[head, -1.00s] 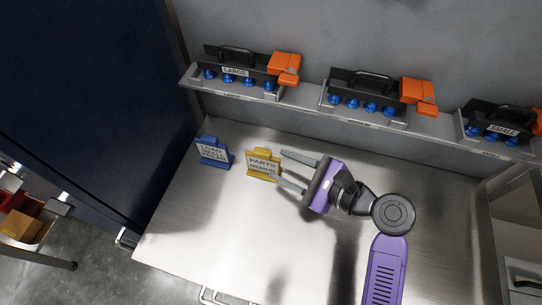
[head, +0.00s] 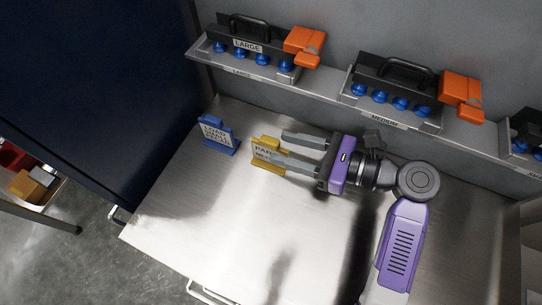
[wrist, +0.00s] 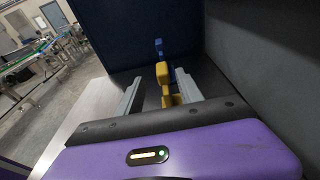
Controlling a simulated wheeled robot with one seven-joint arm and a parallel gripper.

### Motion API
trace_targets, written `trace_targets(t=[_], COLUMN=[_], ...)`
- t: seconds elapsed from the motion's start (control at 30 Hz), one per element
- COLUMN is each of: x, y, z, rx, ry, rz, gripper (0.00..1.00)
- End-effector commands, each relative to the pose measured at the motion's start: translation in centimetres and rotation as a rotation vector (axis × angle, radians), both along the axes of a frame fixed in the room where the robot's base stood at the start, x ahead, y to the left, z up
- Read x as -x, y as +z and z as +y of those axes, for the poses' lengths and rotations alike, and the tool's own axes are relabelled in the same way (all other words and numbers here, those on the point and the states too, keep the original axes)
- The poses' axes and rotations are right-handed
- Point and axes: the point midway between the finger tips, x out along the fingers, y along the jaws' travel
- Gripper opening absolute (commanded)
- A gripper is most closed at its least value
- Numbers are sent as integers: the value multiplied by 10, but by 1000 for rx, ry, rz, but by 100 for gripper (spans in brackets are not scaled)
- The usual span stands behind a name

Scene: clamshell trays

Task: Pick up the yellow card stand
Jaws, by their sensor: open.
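The yellow card stand (head: 267,166) stands upright on the steel table, its card reading "PAR…" partly hidden by a finger. My gripper (head: 287,146) is open, with its two grey fingers reaching left to the stand, one on the far side and one in front of the card. In the wrist view the yellow stand (wrist: 163,76) shows edge-on between the open fingers, nearer the right one. I cannot tell whether either finger touches it.
A blue card stand (head: 218,136) stands to the left, beyond the yellow one. A shelf above the table holds black trays (head: 240,40) with blue knobs and orange parts. The steel table (head: 215,215) is clear in front.

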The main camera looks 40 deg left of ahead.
Motion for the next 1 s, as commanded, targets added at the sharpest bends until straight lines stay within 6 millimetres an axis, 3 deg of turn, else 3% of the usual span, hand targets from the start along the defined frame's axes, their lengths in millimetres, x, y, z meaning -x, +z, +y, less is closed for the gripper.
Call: trace_targets(t=[0.6,0.93,1.0], x=[11,12,12], y=[-15,-17,-17], z=[68,74,74], rx=[1,1,1], ry=[3,-1,-1], rz=[-1,-1,-1], gripper=[44,44,32])
